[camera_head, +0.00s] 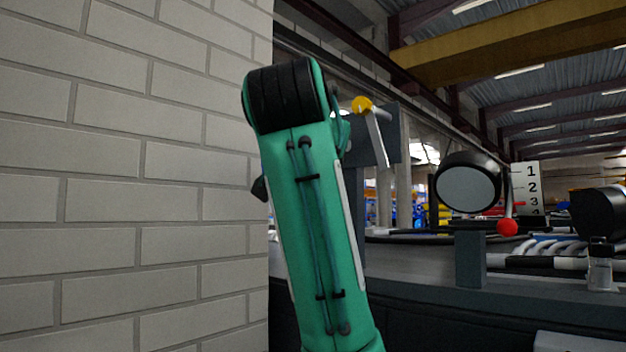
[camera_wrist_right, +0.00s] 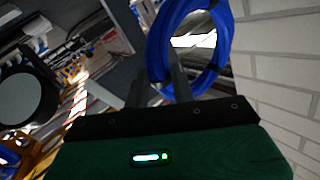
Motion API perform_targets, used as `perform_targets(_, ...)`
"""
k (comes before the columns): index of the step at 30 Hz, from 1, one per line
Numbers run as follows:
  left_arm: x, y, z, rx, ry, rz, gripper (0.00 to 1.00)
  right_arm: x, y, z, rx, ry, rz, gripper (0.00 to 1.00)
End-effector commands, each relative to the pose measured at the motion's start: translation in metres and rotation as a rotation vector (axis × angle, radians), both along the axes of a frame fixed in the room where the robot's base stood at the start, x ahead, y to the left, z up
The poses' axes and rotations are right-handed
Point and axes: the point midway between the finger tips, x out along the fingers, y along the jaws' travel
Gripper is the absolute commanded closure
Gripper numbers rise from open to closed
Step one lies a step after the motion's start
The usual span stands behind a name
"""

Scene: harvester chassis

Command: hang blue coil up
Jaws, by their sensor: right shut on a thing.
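The blue coil (camera_wrist_right: 155,52) is a ring of blue hose or cable with dark ties, at the upper middle of the right wrist view. My right gripper (camera_wrist_right: 160,78) is shut on the coil's lower side, and the ring stands up beyond the fingers. Its upper edge is cut off by the frame. In the head view, a green arm of mine fills the middle; the coil and the right gripper's fingers do not show there. My left gripper is in neither view. I cannot make out a hook for the coil.
A white brick wall (camera_head: 120,150) is close on the left. A dark grey panel (camera_head: 385,135) with a yellow-knobbed lever (camera_head: 362,104) stands behind my arm. To the right are a round black-rimmed dial (camera_head: 468,188), a red-knobbed lever (camera_head: 507,227) and a numbered plate (camera_head: 528,188).

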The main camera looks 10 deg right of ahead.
Motion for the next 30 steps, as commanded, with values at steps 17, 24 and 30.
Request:
perform_targets(17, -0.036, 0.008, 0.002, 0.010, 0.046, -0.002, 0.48, 0.012, -0.019, 0.002, 0.002, -0.004, -0.003, 1.00)
perform_targets(24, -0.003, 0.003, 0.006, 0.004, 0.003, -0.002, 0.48, 0.020, -0.030, 0.001, 0.002, -0.003, -0.002, 1.00)
perform_targets(30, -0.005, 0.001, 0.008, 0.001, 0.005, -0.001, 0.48, 0.028, -0.039, 0.000, 0.002, -0.004, -0.002, 1.00)
